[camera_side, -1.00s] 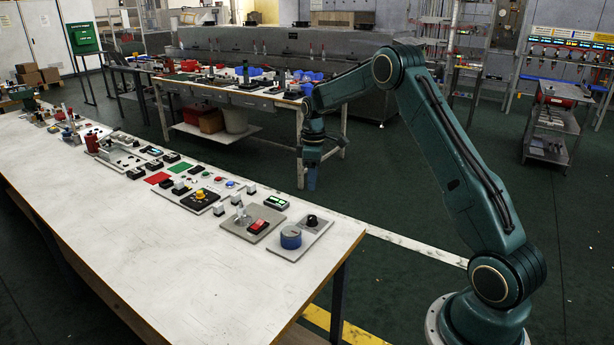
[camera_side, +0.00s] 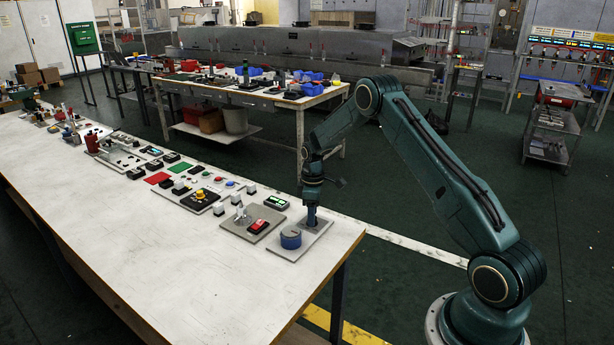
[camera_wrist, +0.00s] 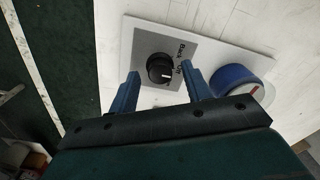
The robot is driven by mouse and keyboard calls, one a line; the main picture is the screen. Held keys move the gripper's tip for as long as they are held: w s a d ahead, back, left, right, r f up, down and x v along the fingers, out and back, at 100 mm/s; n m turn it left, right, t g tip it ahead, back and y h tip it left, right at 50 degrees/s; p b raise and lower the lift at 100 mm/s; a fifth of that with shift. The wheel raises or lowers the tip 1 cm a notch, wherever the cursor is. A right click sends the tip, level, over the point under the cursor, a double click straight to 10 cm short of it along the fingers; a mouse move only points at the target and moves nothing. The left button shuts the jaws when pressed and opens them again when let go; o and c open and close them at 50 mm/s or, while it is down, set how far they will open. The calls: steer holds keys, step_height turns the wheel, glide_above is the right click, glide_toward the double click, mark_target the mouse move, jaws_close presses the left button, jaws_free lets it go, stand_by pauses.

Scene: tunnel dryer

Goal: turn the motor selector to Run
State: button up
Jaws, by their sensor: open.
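The motor selector appears to be the black rotary knob (camera_wrist: 158,66) on a grey square plate (camera_wrist: 147,38) in the wrist view. A pale pointer line shows on the knob, and the small lettering beside it is too blurred to read surely. My gripper (camera_wrist: 162,76) is open, with one blue finger on each side of the knob's near part. I cannot tell whether the fingers touch it. In the side view my gripper (camera_side: 311,222) points down over the panel at the table's right end and hides the knob.
A blue round dial (camera_wrist: 233,80) sits close to the right finger; it also shows in the side view (camera_side: 290,238). A red rocker switch (camera_side: 258,226) and a green-lit display (camera_side: 276,202) stand nearby. The white table (camera_side: 170,260) is clear in front.

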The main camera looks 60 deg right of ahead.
steer(key=shift+f, duration=0.3)
steer(key=c, duration=1)
steer(key=shift+m, duration=0.4)
steer(key=m, duration=0.9)
